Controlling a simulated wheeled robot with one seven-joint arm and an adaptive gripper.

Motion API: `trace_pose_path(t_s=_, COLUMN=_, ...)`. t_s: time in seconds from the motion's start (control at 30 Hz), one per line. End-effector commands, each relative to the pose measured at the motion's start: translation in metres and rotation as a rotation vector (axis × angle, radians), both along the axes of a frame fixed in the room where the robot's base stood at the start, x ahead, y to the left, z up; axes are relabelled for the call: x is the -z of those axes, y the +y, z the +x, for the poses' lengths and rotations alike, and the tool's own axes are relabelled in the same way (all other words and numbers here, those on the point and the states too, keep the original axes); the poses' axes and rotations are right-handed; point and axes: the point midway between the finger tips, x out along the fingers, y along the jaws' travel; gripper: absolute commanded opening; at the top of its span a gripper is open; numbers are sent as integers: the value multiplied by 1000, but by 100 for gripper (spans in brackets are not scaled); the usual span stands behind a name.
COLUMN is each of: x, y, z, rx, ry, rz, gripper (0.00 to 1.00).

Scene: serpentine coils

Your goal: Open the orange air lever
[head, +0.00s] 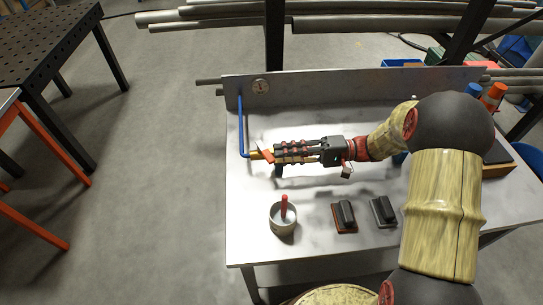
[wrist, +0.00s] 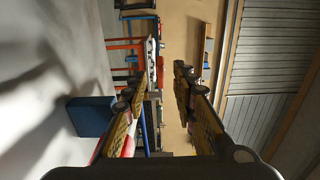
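The orange air lever (head: 265,155) sits on a small brass valve (head: 254,155) at the lower end of a blue pipe (head: 241,125), at the left of the workbench in the head view. My gripper (head: 277,153) reaches in from the right, with its fingertips right beside the lever. I cannot tell whether they touch it. In the wrist view my gripper (wrist: 155,88) has its two fingers apart with a clear gap and nothing held between them. I cannot make out the lever in the wrist view.
The metal workbench (head: 255,225) carries a round cup with a red handle (head: 283,216) and two dark-handled blocks (head: 345,215) in front of my arm. A back panel with a gauge (head: 260,87) stands behind. Open floor lies to the left.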

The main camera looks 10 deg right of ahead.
Motion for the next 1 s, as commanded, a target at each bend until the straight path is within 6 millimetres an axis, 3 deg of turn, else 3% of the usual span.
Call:
trace_pose_path(t_s=0.2, x=1, y=-45, z=-1, rx=3, ry=1, rz=0, gripper=27)
trace_pose_path(t_s=0.4, x=1, y=-70, z=-2, rx=0, ry=1, rz=0, gripper=27)
trace_pose_path(t_s=0.8, x=0, y=-77, z=-3, rx=-1, ry=1, rz=0, gripper=27)
trace_pose_path(t_s=1.0, x=0, y=-76, z=-3, rx=-3, ry=2, rz=-4, gripper=15)
